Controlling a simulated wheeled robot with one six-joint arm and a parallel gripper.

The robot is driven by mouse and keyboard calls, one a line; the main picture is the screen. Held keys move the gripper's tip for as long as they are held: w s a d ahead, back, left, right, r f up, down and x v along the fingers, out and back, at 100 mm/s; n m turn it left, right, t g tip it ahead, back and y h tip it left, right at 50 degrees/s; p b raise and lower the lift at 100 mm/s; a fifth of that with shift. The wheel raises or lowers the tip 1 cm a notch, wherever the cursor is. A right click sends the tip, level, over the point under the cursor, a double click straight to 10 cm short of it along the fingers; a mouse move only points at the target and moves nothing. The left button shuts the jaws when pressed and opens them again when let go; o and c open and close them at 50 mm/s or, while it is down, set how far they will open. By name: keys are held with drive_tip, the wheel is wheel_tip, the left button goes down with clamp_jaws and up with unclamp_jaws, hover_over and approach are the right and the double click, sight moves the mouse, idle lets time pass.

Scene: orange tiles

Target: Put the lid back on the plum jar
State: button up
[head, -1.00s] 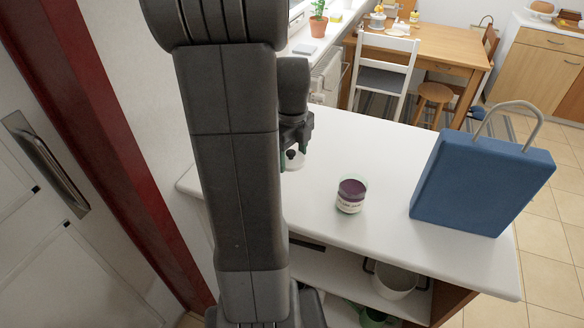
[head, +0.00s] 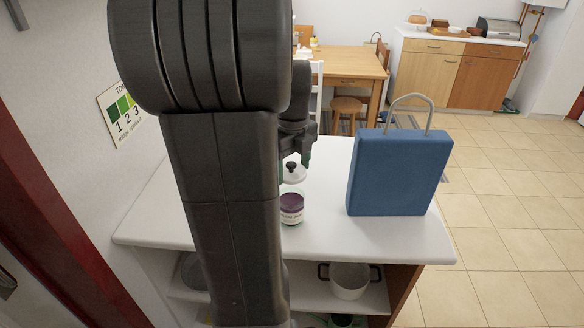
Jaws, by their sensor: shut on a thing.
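The plum jar (head: 291,210) stands upright and without its lid on the white counter (head: 330,236). It is glass with dark purple contents and a pale label, and my arm covers a little of its left side. My gripper (head: 292,165) is shut on the lid (head: 294,174), a pale disc with a dark knob. The lid shows just above the jar in the picture, apart from its rim. The fingers are partly hidden behind my arm, and I cannot tell how far behind or over the jar the lid is.
A blue upright box-like bag (head: 398,172) with a grey loop handle stands on the counter right of the jar. A pot (head: 349,282) sits on the shelf below. The counter between jar and bag is clear. A wooden table (head: 352,68) stands behind.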

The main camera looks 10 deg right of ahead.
wheel_tip(320, 180, down, 4)
drive_tip(key=b, duration=0.3)
drive_tip(key=shift+f+b, duration=0.15)
drive_tip(key=shift+b, duration=0.15)
drive_tip(key=shift+f+b, duration=0.35)
drive_tip(key=shift+f, duration=0.5)
drive_tip(key=shift+r+p, duration=0.1)
drive_tip(key=shift+p, duration=0.25)
drive_tip(key=shift+f, duration=0.2)
idle(1.6)
drive_tip(key=o, duration=1.2)
drive_tip(key=shift+o, duration=0.2)
